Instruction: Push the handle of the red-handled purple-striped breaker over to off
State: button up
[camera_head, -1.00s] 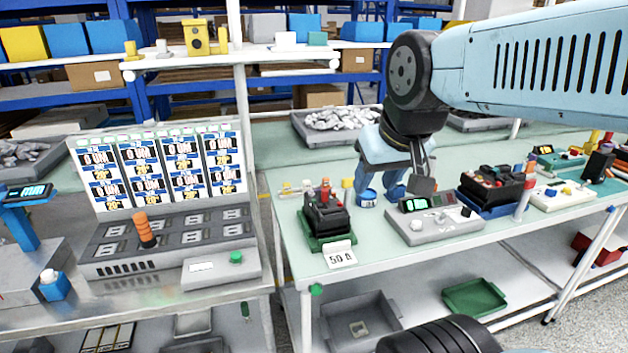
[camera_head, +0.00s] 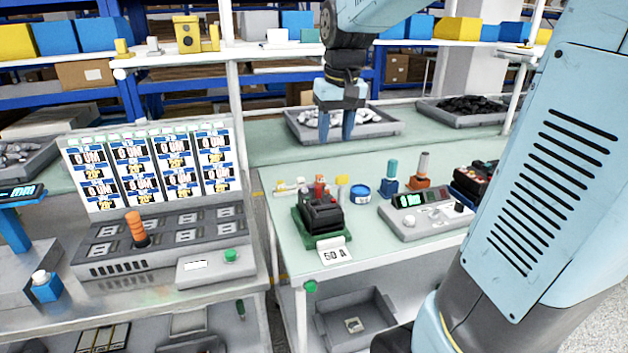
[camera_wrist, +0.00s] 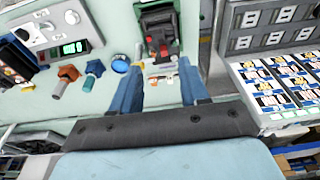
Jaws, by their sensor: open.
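A black breaker (camera_head: 320,214) with red on its top stands in a green base at the front left of the right bench. A white "50 A" card is in front of it. It also shows at the top of the wrist view (camera_wrist: 157,18), with its red handle (camera_wrist: 163,48) toward me. I cannot make out a purple stripe. My gripper (camera_head: 336,134) points down, open and empty, above and behind the breaker in the head view. In the wrist view its two blue fingers (camera_wrist: 160,84) are wide apart, clear of the breaker.
A grey meter box (camera_head: 428,220) stands right of the breaker. A blue round tin (camera_head: 360,193) and two upright knobbed pieces, teal (camera_head: 391,176) and orange (camera_head: 421,172), stand behind it. Small parts lie beyond the breaker. A console (camera_head: 165,240) with an orange lever is at left.

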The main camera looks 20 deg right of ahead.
jog(key=g, duration=0.2)
send_near(318, 187)
notch_tip(318, 187, down, 8)
jog(key=shift+r, duration=0.1)
dwell(0.5)
jog(key=shift+c, duration=0.4)
